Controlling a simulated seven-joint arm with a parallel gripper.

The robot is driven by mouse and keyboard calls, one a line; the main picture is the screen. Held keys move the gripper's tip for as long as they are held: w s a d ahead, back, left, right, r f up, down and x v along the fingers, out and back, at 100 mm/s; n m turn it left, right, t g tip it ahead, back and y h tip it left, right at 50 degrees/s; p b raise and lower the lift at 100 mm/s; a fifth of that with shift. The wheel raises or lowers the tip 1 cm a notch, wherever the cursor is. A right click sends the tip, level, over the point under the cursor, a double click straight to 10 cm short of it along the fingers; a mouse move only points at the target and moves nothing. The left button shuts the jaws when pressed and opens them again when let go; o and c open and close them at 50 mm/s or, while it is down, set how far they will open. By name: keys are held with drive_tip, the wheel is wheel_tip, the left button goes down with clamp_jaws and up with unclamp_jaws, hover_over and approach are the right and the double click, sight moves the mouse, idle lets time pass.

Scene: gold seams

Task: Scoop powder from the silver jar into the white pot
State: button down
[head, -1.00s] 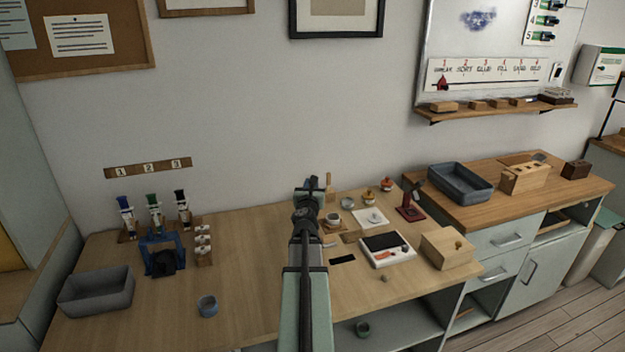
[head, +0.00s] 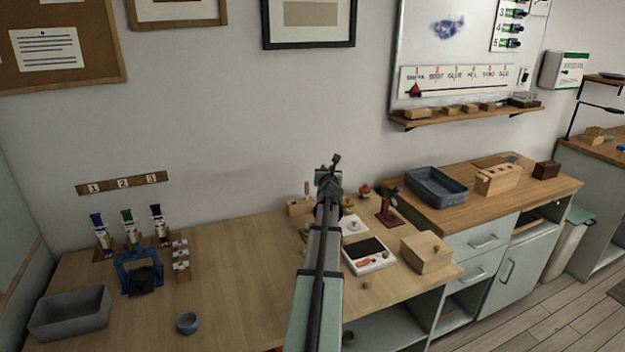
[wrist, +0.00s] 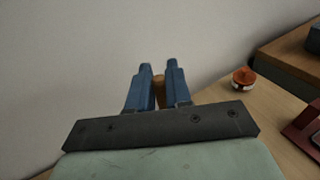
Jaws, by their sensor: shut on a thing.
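My gripper (head: 335,162) is raised above the back of the wooden table in the head view. In the wrist view its blue fingers (wrist: 158,72) are shut on a thin light-brown wooden piece (wrist: 159,92), which looks like a handle. The rest of that piece is hidden, so I cannot tell what is on its end. I cannot make out the silver jar or the white pot; my arm covers that part of the table. A small jar with an orange top (head: 365,190) stands right of my gripper and also shows in the wrist view (wrist: 243,79).
A white scale (head: 369,257), a wooden box (head: 426,252) and a dark red stand (head: 389,210) are right of my arm. A wooden block (head: 299,207) is just left of it. The table's middle left is clear.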

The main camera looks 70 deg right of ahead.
wheel_tip(320, 180, down, 7)
drive_tip(key=d, duration=0.1)
drive_tip(key=shift+s, duration=0.3)
idle(0.7)
drive_tip(key=shift+f, duration=0.3)
idle(1.4)
wheel_tip(320, 180, up, 7)
idle(1.2)
idle(0.5)
